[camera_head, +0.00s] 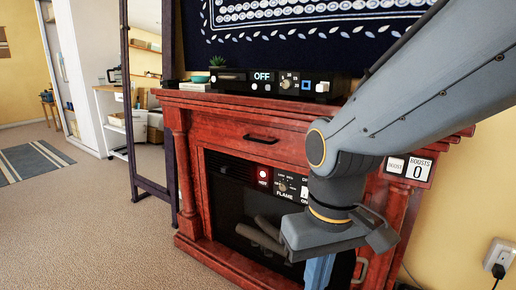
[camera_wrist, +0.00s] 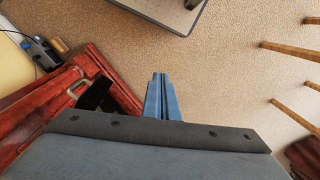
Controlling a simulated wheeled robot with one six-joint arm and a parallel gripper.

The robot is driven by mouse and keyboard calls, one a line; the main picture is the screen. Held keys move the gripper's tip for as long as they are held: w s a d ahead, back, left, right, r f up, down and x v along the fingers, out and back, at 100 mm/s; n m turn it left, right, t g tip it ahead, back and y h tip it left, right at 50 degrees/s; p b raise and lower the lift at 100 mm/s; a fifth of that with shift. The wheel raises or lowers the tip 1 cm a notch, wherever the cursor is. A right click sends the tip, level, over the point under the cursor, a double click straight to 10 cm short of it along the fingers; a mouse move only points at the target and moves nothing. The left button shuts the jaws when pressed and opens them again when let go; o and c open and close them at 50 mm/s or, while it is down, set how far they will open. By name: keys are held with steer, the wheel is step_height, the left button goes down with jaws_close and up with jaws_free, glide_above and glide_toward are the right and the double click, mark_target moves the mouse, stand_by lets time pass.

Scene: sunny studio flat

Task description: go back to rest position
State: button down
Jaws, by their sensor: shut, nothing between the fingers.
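My arm reaches in from the upper right in the head view, in front of a red wooden fireplace cabinet (camera_head: 240,122). My gripper (camera_head: 318,275) points down, its blue fingers partly cut off by the lower edge. In the wrist view my gripper (camera_wrist: 158,80) shows its two blue fingers together with nothing between them. They hang over bare carpet, beside the cabinet (camera_wrist: 75,85). The arm hides part of the cabinet's right front.
A mirror (camera_head: 148,80) leans at left. Carpet (camera_head: 90,220) is open at left. Wooden legs (camera_wrist: 290,52) stand right in the wrist view; a grey-edged panel (camera_wrist: 165,15) is at top.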

steer(key=d+r+m+p, duration=0.3)
steer(key=d+r+p, duration=0.7)
steer(key=p, duration=0.9)
steer(key=shift+s+r+h, duration=0.2)
steer(key=shift+r+h, duration=0.1)
steer(key=shift+r, duration=0.6)
